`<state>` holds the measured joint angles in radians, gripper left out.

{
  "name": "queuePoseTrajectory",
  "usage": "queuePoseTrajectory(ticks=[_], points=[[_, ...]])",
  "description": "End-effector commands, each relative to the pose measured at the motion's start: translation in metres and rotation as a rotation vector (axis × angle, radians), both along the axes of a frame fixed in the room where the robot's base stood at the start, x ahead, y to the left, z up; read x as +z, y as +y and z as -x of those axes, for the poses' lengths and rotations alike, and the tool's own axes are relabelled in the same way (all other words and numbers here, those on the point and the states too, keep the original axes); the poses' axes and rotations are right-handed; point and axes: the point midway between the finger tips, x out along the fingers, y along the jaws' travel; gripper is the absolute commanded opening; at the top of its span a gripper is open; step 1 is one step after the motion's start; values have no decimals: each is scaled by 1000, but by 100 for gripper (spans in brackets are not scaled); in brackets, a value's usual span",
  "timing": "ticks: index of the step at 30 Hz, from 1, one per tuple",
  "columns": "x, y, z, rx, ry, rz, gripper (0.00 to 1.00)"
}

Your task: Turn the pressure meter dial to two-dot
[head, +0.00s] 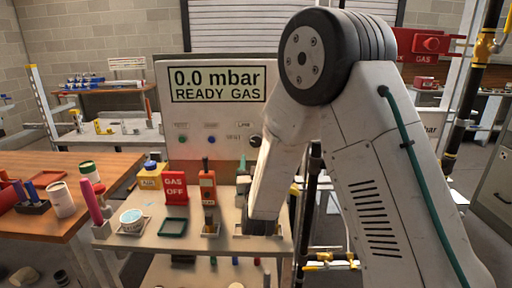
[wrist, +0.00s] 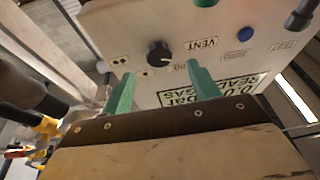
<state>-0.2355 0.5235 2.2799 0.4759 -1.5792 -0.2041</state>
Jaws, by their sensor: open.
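The pressure meter (head: 210,115) is a pale panel whose display reads "0.0 mbar READY GAS". Its black round dial (wrist: 160,53) shows in the wrist view, where the panel appears turned over. A pale mark shows near the dial's upper edge; its exact setting is too small to tell. A two-dot mark (wrist: 121,61) lies left of the dial, and other small marks sit around it. My gripper (wrist: 160,69) has its two green fingers spread apart, with the dial seen between and beyond the tips. They do not appear to touch it.
The panel also carries a blue button (wrist: 245,34) and a green button (wrist: 205,2). Below it, a cart shelf holds a red "GAS OFF" block (head: 174,189), an orange handheld device (head: 208,188) and a yellow jar (head: 150,178). A wooden table (head: 50,228) stands left.

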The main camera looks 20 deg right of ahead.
Motion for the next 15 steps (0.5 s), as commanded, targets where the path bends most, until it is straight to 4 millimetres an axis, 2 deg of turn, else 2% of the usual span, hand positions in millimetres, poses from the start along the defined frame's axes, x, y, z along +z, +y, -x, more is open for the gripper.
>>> queuePoseTrajectory(ticks=[3,7,15], points=[[-5,1,4,-24,-56,29,61],[-2,-1,-2,-33,-80,39,61],[15,-13,-40,-32,-81,39,61]])
